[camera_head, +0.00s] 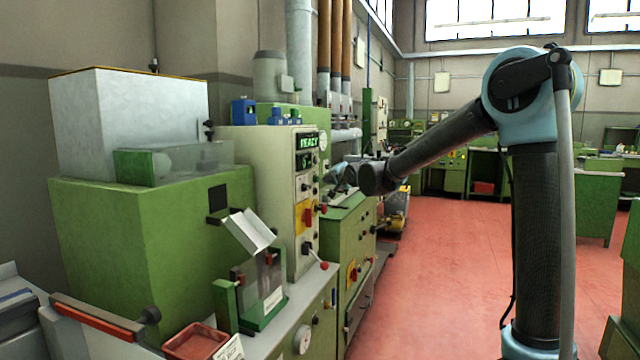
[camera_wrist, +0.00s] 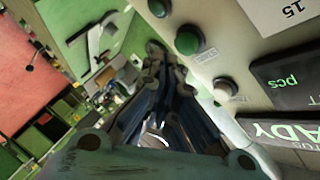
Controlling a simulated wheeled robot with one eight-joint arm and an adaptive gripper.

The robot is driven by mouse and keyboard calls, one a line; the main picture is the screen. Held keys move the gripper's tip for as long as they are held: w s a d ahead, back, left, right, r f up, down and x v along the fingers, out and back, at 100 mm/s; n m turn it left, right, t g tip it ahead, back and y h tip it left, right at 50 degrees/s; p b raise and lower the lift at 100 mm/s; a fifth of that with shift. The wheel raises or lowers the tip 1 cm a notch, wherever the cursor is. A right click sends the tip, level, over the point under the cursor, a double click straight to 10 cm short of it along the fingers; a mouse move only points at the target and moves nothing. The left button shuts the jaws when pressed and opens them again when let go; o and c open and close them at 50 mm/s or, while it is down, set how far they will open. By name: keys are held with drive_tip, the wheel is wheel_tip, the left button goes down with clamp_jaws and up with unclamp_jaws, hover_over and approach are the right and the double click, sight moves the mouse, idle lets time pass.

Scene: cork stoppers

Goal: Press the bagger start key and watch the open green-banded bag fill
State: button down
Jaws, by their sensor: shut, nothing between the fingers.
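The beige bagger control panel (camera_head: 275,190) stands left of centre in the head view, its green-lit display (camera_head: 308,141) reading READY. In the wrist view, a green round key (camera_wrist: 187,40) sits on the panel, with a pale button (camera_wrist: 225,88) nearer the display. My gripper (camera_wrist: 156,62) is shut and empty, its fingertips beside the panel face near the green key; contact cannot be told. It also shows small in the head view (camera_head: 342,176), partly behind my arm. A clear bag-like piece (camera_head: 259,283) with a white label hangs under the tilted metal chute (camera_head: 249,231); its contents are unclear.
A red tray (camera_head: 195,342) and a red-edged bar (camera_head: 97,318) are at the front left. A red-tipped lever (camera_head: 322,265) juts from the machine front. A green cabinet (camera_head: 350,240) stands beyond the panel. The red floor (camera_head: 440,270) to the right is open.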

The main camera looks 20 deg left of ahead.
drive_tip(key=shift+a, duration=0.1)
drive_tip(key=shift+a+r, duration=0.1)
drive_tip(key=shift+a, duration=0.3)
drive_tip(key=shift+a, duration=0.4)
idle(0.8)
drive_tip(key=shift+d, duration=0.15)
drive_tip(key=shift+s+d, duration=0.1)
drive_tip(key=shift+d, duration=0.6)
drive_tip(key=shift+s+d, duration=0.2)
drive_tip(key=shift+d, duration=2.3)
drive_tip(key=shift+d, duration=0.1)
